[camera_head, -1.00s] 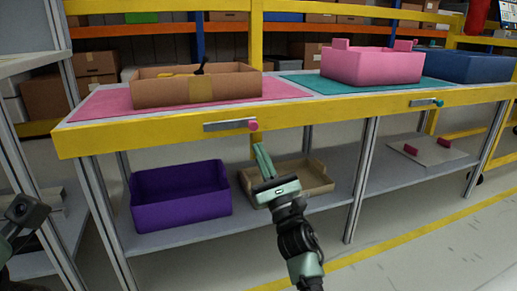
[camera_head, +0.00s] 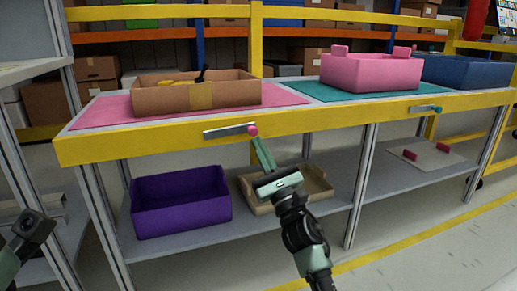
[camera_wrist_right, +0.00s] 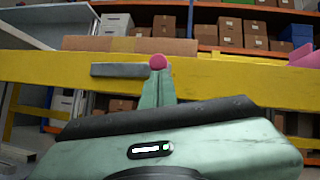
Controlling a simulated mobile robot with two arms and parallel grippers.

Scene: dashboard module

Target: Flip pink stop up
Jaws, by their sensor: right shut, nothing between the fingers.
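The pink stop is a small pink knob (camera_head: 253,131) at the right end of a flat grey metal bar (camera_head: 228,132) on the table's yellow front edge. The bar lies about level along the edge. In the right wrist view the pink knob (camera_wrist_right: 158,62) shows right at the fingertips, beside the bar (camera_wrist_right: 118,70). My right gripper (camera_head: 256,141) points upward with its fingers shut and empty, its tips just below the knob. I cannot tell whether they touch it. Part of my left arm (camera_head: 35,230) shows at the lower left, its fingers not clearly visible.
A cardboard box (camera_head: 195,95) stands on the pink mat (camera_head: 105,112). A pink bin (camera_head: 370,72) stands on the teal mat (camera_head: 310,88). A similar bar with a teal knob (camera_head: 438,109) is farther right. The lower shelf holds a purple bin (camera_head: 180,203) and a tan tray (camera_head: 318,184).

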